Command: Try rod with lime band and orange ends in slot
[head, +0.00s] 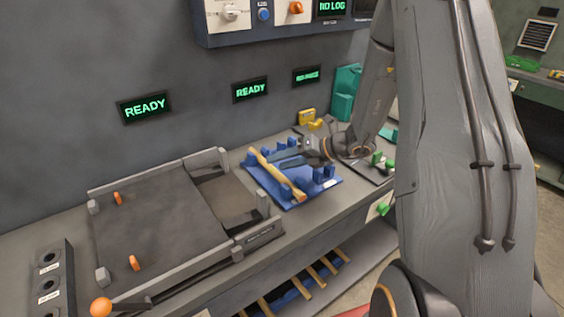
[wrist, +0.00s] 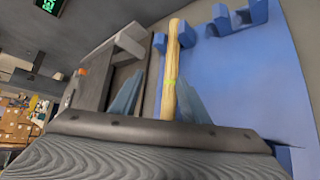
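The pale wooden rod (head: 272,172) lies slantwise across the blue rack (head: 318,188), its near end orange-brown. In the wrist view the rod (wrist: 171,60) runs away from me, with a thin lime band (wrist: 170,83) low on it. My gripper (head: 280,161) reaches in from the right, low over the rack at the rod's middle. In the wrist view its fingers (wrist: 158,92) stand apart on either side of the rod, the right one closer. A gap shows on the left, so the gripper looks open. I cannot make out which opening is the slot.
A grey tray-like fixture (head: 219,242) with orange pegs fills the bench to the left. Blue uprights (head: 289,143) rise from the rack around the rod. A yellow item (head: 307,116) and a teal block (head: 345,88) stand behind. Several rods (head: 312,277) lie on the lower shelf.

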